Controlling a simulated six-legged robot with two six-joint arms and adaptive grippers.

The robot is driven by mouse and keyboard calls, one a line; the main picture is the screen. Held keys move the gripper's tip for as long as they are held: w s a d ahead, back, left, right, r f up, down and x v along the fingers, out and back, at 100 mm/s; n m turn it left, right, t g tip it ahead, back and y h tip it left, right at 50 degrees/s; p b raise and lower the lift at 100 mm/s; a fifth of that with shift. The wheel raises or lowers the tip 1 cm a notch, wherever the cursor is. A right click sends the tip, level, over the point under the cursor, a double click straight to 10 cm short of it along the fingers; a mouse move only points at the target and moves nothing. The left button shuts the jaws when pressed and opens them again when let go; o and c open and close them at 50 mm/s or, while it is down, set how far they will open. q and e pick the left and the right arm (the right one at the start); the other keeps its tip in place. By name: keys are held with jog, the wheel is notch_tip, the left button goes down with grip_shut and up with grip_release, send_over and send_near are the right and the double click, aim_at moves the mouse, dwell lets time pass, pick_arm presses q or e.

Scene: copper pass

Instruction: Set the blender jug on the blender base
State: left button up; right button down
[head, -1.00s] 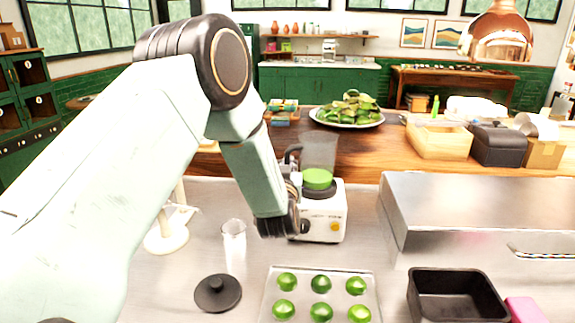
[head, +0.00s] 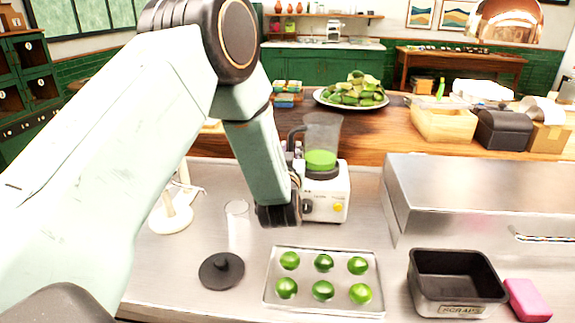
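The blender jug (head: 322,135) is clear, with green contents low inside and a dark handle on its left. It stands upright over the white blender base (head: 335,195), its dark collar at the top of the base. I cannot tell whether it is fully seated. My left arm comes down just left of the base. My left gripper (head: 297,168) is mostly hidden behind my arm link, close to the jug's handle side. Its fingers and any grip on the handle cannot be made out. A black lid (head: 221,271) lies on the counter. My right gripper is not in view.
A tray of limes (head: 268,298) lies in front of the base. A clear glass (head: 237,225) stands to its left. A black scraps bin (head: 457,285), a pink block (head: 527,300) and a raised steel box (head: 470,205) are right. Steel counter is bare between tray and bin.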

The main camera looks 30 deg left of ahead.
pick_arm(q)
jog(key=shift+v, duration=1.45)
jog(key=v, duration=0.6)
jog(key=shift+p, duration=0.3)
jog(key=shift+w+a, duration=0.1)
jog(key=shift+f, duration=0.1)
